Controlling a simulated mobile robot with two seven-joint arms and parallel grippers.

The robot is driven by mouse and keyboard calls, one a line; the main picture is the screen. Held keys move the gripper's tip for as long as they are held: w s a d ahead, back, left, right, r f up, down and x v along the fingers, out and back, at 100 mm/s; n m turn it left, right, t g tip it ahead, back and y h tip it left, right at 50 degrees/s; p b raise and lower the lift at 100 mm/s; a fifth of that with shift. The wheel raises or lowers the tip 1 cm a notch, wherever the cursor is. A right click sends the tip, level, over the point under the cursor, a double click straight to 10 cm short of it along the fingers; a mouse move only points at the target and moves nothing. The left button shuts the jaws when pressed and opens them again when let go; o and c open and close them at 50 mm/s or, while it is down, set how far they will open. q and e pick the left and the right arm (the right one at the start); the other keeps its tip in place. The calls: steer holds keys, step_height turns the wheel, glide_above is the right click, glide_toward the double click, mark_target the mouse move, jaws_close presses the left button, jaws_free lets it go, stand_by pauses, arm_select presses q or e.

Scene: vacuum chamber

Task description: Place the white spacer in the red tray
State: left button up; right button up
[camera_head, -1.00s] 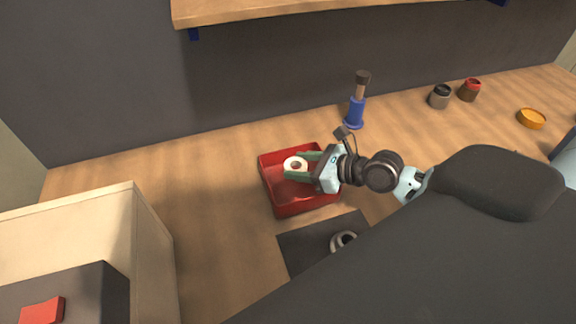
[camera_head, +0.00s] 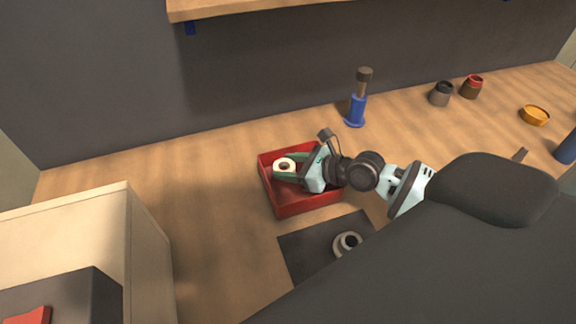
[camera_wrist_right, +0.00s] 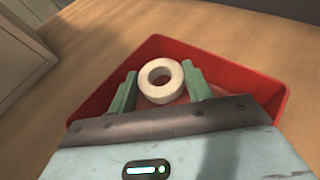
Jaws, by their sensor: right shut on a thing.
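The white spacer (camera_head: 284,165) is a ring with a round hole. It also shows in the right wrist view (camera_wrist_right: 161,81), between the two green fingers. My right gripper (camera_head: 287,167) is shut on it, over the inside of the red tray (camera_head: 308,206). In the right wrist view the tray's red wall (camera_wrist_right: 238,78) surrounds the fingers and the spacer. I cannot tell whether the spacer touches the tray floor. My left gripper is not in view.
A dark mat (camera_head: 310,252) with a grey ring (camera_head: 347,243) lies in front of the tray. A blue stand (camera_head: 356,110) is behind it. Jars (camera_head: 441,94) (camera_head: 472,87) and an orange dish (camera_head: 534,115) are at right. A pale cabinet (camera_head: 150,245) stands at left.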

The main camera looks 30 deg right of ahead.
steer(key=shift+f, duration=0.5)
steer(key=o, duration=0.9)
steer(key=shift+o, duration=0.2)
steer(key=shift+r, duration=0.1)
steer(key=shift+r, duration=0.3)
steer(key=shift+s+d+r, duration=0.15)
steer(key=shift+s+r, duration=0.05)
steer(key=shift+r, duration=0.1)
steer(key=p+v, duration=0.1)
steer(key=v, duration=1)
steer(key=shift+s, duration=0.2)
steer(key=shift+d, duration=0.1)
